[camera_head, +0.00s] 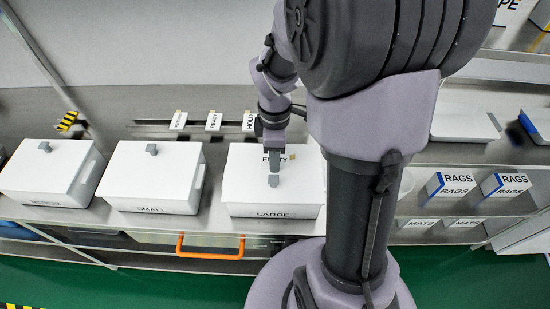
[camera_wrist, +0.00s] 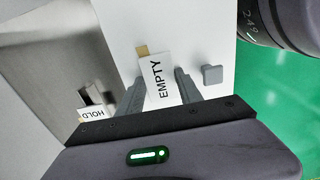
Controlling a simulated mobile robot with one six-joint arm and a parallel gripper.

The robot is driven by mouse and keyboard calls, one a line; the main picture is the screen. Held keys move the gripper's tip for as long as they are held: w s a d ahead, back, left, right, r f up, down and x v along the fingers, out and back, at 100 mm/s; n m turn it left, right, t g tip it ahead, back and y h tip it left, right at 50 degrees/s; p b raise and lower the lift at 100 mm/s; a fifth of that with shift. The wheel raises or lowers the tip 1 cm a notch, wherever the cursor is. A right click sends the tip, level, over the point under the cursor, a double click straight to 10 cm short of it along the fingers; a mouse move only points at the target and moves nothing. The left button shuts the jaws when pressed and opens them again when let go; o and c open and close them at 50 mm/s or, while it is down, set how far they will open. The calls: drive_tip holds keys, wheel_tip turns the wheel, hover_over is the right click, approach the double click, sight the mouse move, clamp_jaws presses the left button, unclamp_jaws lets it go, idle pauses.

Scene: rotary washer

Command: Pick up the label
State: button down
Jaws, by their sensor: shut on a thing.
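The label (camera_wrist: 158,80) is a small white tag with the word EMPTY and a tan tab (camera_wrist: 142,50) at one end. In the wrist view it sits between the two grey fingers of my gripper (camera_wrist: 159,84), which is shut on it. In the head view the label (camera_head: 286,158) shows over the white lid of the box marked LARGE (camera_head: 245,197), behind its grey knob (camera_head: 273,181). My gripper (camera_head: 273,150) points down there and hides part of the label. I cannot tell whether the label touches the lid.
A rail at the back holds tags, including READY (camera_head: 214,121) and HOLD (camera_head: 249,121). A box marked SMALL (camera_head: 150,180) and another white box (camera_head: 45,175) stand to the left. RAGS boxes (camera_head: 450,185) sit on the right shelf. The LARGE knob (camera_wrist: 211,74) is close beside my fingers.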

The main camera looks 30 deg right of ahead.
wheel_tip(320, 180, up, 4)
drive_tip(key=shift+r+p, duration=0.25)
drive_tip(key=shift+p, duration=1)
drive_tip(key=s+a+b, duration=0.3)
drive_tip(key=s+a, duration=0.6)
drive_tip(key=s, duration=0.4)
drive_tip(key=w+d+r+p, duration=0.2)
drive_tip(key=w+d+p, duration=0.25)
drive_tip(key=w, duration=0.25)
drive_tip(key=w+d+r+p, duration=0.3)
drive_tip(key=w+d, duration=0.2)
drive_tip(key=w, duration=0.1)
drive_tip(key=f+b, duration=0.4)
drive_tip(key=f, duration=0.1)
drive_tip(key=f+b, duration=0.3)
drive_tip(key=shift+a+f, duration=0.1)
drive_tip(key=shift+a, duration=0.2)
drive_tip(key=shift+f, duration=0.35)
drive_tip(key=shift+f, duration=0.3)
